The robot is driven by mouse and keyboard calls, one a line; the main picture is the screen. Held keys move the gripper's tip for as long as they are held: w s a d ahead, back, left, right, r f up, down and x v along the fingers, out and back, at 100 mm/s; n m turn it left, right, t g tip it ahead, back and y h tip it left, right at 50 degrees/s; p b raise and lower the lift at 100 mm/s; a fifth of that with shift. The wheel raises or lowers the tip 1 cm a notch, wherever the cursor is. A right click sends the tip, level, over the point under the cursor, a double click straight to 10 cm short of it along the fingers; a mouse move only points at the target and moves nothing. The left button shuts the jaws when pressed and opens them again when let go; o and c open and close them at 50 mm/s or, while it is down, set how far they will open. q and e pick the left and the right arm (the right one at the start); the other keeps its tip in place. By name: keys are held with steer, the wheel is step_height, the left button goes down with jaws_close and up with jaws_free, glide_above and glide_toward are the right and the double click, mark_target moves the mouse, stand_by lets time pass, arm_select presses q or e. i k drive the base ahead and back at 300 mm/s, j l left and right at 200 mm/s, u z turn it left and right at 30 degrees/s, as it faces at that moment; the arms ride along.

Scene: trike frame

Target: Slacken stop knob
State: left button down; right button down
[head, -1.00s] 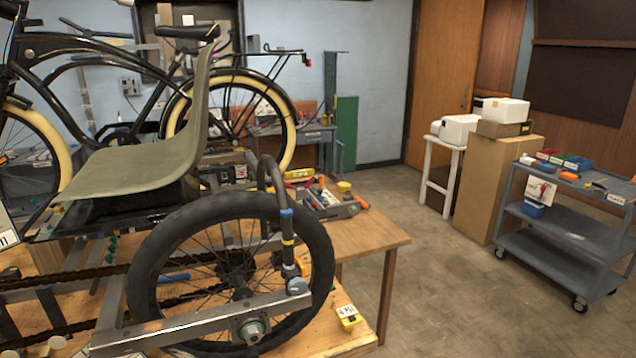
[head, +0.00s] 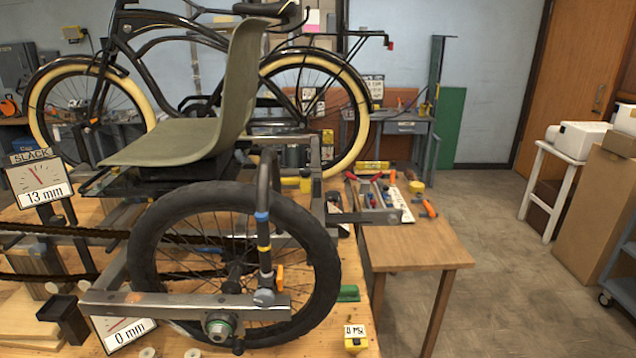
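The trike frame lies on the wooden bench, with a large black-tyred wheel (head: 318,250) in front and an olive seat (head: 165,142) behind it. A grey frame bar (head: 170,299) runs across the wheel to an axle nut with a green ring (head: 219,325). An upright lever with blue and yellow bands (head: 263,235) stands by the wheel, with an orange part low beside it. Several small pale round knobs (head: 193,353) show at the bottom edge; I cannot tell which part is the stop knob. Neither gripper is in view.
A SLACK gauge (head: 39,182) reads 13 mm; a lower gauge (head: 124,333) reads 0 mm. A black block (head: 66,318) stands at lower left. A tool tray (head: 380,203) sits on the wooden side table (head: 425,245).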

mark_target(305, 172)
steer(key=i+l+z, duration=0.15)
steer(key=l, duration=0.35)
steer(key=i+l+z, duration=0.15)
steer(key=i+l, duration=0.2)
steer(key=i+l+z, duration=0.15)
steer(key=i+l, duration=0.15)
steer(key=l, duration=0.25)
